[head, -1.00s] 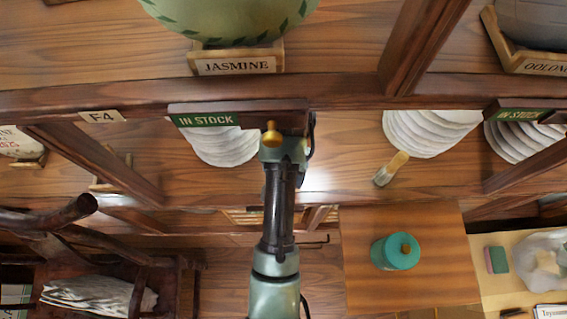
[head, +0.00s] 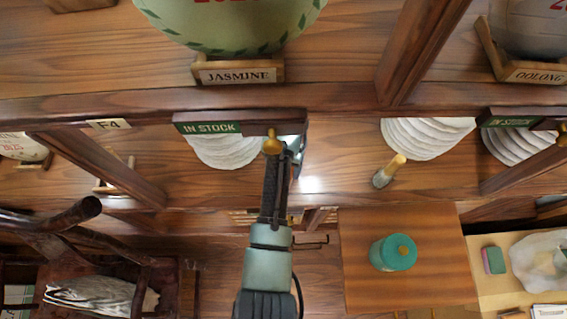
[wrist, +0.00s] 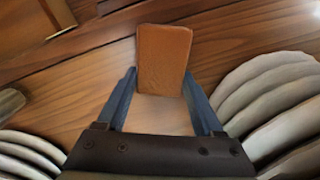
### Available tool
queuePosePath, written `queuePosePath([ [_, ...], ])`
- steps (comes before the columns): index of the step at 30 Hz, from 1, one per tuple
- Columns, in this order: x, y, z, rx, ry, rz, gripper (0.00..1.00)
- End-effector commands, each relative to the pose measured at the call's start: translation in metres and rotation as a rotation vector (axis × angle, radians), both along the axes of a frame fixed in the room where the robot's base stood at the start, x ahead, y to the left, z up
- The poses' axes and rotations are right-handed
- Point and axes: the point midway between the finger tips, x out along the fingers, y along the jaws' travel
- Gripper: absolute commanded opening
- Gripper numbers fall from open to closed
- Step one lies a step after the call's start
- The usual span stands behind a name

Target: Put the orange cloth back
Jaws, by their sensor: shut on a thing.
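The orange cloth (wrist: 163,65) shows in the wrist view as a flat, rounded orange-brown piece, upright between the two blue fingers. My gripper (wrist: 162,92) is shut on it. Bare wood shelf lies beneath and behind the cloth. In the head view my arm reaches into the compartment under the left green IN STOCK sign (head: 208,128). There the sign's board and my arm hide most of the gripper, and the cloth cannot be seen.
Pale stacks of tea cakes stand left (head: 228,152) and right (head: 428,138) of my arm; one is close on the right in the wrist view (wrist: 270,105). A brush (head: 388,172) lies on the shelf. A teal canister (head: 393,253) stands on a lower wooden top.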

Motion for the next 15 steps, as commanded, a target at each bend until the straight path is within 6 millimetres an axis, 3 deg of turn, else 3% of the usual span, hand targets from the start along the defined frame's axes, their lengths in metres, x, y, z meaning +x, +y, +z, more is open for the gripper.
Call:
queuePosePath([
  [8,0.0,-0.0001,-0.0038,0.0,0.0,0.0,0.17],
  [9,0.0001,0.0,-0.0035,0.0,0.0,0.0,0.72],
  [13,0.0,0.0,-0.003,0.0,0.0,0.0,0.96],
  [15,0.0,0.0,-0.003,0.0,0.0,0.0,0.99],
])
